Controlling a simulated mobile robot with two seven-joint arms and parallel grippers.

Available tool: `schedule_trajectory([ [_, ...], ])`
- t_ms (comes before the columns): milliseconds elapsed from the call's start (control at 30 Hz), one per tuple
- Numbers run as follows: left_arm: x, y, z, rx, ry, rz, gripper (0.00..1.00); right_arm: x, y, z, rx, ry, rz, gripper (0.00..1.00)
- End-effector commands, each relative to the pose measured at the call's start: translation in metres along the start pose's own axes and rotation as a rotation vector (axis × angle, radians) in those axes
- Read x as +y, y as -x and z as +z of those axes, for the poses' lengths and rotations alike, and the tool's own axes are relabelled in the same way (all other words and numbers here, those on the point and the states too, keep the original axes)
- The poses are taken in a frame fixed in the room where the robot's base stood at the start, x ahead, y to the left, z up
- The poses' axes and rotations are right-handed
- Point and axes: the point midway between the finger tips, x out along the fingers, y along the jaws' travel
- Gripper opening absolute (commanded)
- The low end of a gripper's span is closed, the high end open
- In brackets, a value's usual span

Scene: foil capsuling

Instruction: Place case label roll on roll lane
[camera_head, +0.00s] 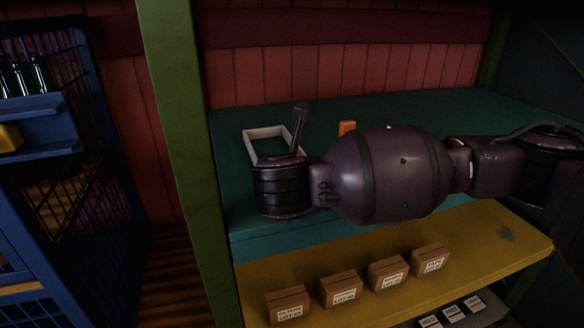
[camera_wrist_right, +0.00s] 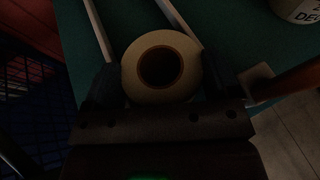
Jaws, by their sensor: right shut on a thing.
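The case label roll, a cream ring with a dark core (camera_wrist_right: 132,72), shows in the right wrist view between the two fingers of my right gripper (camera_wrist_right: 162,82), which is shut on it. In the head view my right gripper (camera_head: 297,135) reaches in from the right over the teal shelf, and the roll is hidden there. A pale rectangular frame, seemingly the roll lane (camera_head: 263,131), lies on the shelf by the gripper, partly covered by it. Its two pale rails (camera_wrist_right: 99,30) run past the roll in the wrist view. I cannot tell whether the roll touches the lane. My left gripper is not in view.
An orange object (camera_head: 347,127) stands behind my right arm. A labelled round object (camera_wrist_right: 299,10) is at the wrist view's top right. Several brown boxes (camera_head: 341,288) stand on the yellow shelf (camera_head: 480,235) below. A green post (camera_head: 182,150) bounds the left side.

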Motion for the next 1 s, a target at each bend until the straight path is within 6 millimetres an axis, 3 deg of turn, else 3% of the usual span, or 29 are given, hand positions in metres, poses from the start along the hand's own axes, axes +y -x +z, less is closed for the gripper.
schedule_trajectory([
  [433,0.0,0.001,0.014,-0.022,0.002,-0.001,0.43,0.0,-0.003,-0.007,-0.001,-0.001,0.001,0.54],
  [467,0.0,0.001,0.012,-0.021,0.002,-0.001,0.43,0.0,-0.003,-0.006,-0.001,0.0,0.001,0.85],
  [533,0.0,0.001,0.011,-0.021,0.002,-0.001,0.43,0.0,-0.002,-0.005,-0.001,0.0,0.001,0.93],
  [900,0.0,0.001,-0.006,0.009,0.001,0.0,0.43,0.0,0.001,0.0,-0.003,0.0,0.001,0.93],
  [1000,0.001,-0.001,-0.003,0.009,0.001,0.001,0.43,0.001,0.014,-0.003,0.0,0.0,0.006,0.93],
])
